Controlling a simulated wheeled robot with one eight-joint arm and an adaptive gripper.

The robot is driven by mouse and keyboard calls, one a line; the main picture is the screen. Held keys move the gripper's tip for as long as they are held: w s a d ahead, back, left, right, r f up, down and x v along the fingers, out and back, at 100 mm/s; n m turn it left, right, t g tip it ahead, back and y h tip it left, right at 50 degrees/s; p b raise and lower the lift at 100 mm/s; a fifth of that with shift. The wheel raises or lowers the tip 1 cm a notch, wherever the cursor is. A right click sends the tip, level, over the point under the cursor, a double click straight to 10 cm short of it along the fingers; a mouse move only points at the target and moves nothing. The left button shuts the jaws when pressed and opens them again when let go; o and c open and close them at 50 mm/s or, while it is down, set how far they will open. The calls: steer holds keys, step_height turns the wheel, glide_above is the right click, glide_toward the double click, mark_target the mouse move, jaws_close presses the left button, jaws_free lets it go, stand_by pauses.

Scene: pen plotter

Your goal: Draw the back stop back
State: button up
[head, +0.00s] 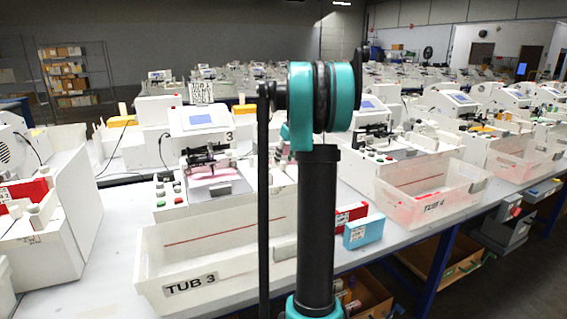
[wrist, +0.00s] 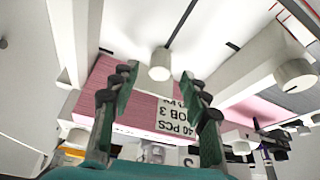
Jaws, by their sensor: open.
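My gripper (wrist: 158,74) shows in the wrist view with its two dark green fingers apart and nothing held between them. A white round knob or post (wrist: 160,64) stands on a white part just beyond the fingertips, roughly centred between them. I cannot tell for certain whether this is the back stop. A pink stack (wrist: 142,104) with a white label reading JOB 3 (wrist: 172,110) lies behind the fingers. In the head view, the plotter marked 3 (head: 205,125) with pink sheets (head: 207,170) is partly hidden by my arm, and my gripper is not visible there.
TUB 4 (head: 433,206) stands farther right. Another white knob (wrist: 294,74) is at the wrist view's right.

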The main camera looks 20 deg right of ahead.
steer(key=shift+x, duration=1.25)
steer(key=shift+c, duration=0.4)
jaws_close()
